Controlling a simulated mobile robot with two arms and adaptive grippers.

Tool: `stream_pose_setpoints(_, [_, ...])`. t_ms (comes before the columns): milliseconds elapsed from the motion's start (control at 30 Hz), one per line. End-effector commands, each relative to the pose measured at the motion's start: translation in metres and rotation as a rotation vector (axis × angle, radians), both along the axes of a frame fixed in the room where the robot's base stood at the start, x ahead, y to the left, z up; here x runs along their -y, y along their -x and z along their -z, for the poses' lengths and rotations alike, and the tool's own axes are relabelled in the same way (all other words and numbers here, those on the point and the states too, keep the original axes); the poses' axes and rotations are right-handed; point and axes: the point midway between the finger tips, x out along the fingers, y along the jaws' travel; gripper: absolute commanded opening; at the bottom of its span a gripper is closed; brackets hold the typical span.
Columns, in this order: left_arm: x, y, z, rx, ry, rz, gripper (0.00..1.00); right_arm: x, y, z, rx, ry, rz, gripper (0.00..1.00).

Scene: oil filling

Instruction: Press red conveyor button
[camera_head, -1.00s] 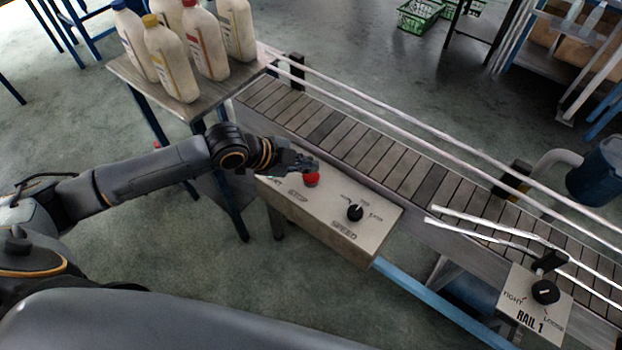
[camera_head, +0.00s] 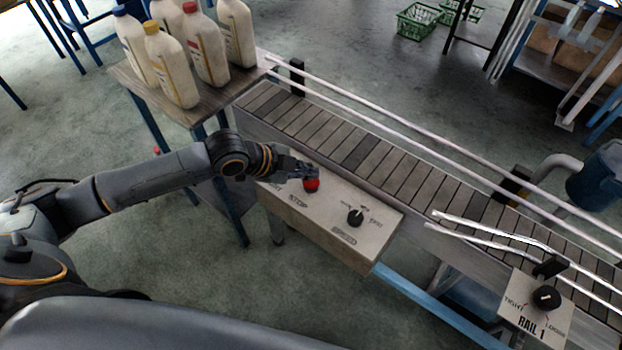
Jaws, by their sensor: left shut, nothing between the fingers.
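The red button (camera_head: 312,186) sits on the top of a beige control box (camera_head: 330,225) beside the conveyor. My left gripper (camera_head: 311,172) is shut and empty. Its fingertips are right at the upper edge of the red button and partly cover it. I cannot tell whether they touch or press it. My right gripper is not in view.
A black speed knob (camera_head: 355,217) is on the same box. The slatted conveyor belt (camera_head: 400,174) with metal rails runs behind it. Several bottles (camera_head: 170,64) stand on a small table at upper left. A Rail 1 knob (camera_head: 546,297) is at lower right.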

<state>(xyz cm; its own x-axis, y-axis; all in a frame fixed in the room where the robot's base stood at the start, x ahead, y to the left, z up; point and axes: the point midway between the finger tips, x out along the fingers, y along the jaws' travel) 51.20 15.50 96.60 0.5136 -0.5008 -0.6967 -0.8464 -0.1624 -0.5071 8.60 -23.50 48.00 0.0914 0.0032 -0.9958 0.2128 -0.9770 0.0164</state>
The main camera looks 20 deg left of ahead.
Motion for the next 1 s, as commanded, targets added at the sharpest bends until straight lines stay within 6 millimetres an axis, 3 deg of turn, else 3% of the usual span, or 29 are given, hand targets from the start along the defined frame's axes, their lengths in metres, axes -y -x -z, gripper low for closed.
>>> stream_pose_setpoints(1000, [-0.0001,0.0001,0.0086,0.0,0.0,0.0,0.0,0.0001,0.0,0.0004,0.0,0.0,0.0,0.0])
